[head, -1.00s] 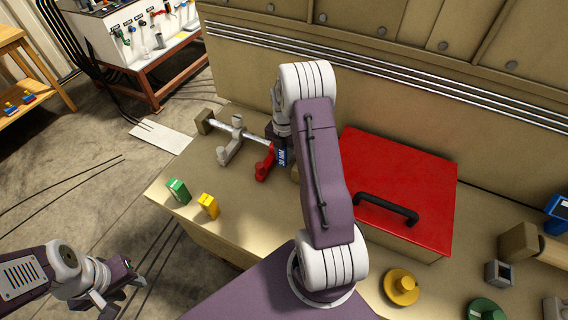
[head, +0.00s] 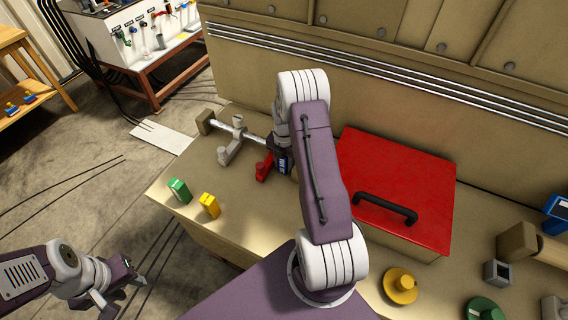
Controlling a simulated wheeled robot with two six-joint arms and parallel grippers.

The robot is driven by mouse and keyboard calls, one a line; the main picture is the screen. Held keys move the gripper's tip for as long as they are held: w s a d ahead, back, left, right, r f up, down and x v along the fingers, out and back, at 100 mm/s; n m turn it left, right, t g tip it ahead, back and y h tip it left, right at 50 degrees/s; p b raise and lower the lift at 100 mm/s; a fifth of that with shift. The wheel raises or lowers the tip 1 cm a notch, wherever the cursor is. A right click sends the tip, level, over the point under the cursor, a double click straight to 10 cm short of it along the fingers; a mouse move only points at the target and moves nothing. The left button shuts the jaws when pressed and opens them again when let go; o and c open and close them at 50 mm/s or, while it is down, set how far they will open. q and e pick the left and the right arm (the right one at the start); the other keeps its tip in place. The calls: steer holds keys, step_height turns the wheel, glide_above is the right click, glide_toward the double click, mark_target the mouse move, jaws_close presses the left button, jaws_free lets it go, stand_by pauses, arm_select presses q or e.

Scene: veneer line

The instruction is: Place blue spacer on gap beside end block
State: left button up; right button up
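The blue spacer (head: 284,161), dark with a white label, is at the right end of a grey rod (head: 255,138), just right of a red piece (head: 264,168). My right gripper (head: 283,146) is directly above the spacer, partly hidden by my own arm; its fingers cannot be made out. I cannot tell whether the spacer is seated. A tan end block (head: 205,121) stands at the rod's left end; a tan block edge (head: 295,173) shows beside my arm. My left gripper (head: 122,294) is open and empty, low at the left.
A grey bracket (head: 231,147) sits on the rod. Green (head: 179,190) and yellow (head: 210,205) spacers stand on the bench front. A red-lidded box (head: 400,175) with a black handle blocks the right. Yellow (head: 401,286) and green (head: 486,309) knobs are lower right.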

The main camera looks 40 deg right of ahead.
steer(key=shift+r, duration=0.25)
step_height(320, 180, up, 12)
steer(key=shift+f+b, duration=0.1)
steer(key=shift+b, duration=0.6)
steer(key=s+a+m+t, duration=0.1)
steer(key=s+a+m, duration=1.4)
steer(key=a+m, duration=0.4)
steer(key=m, duration=0.4)
steer(key=shift+f+m, duration=0.3)
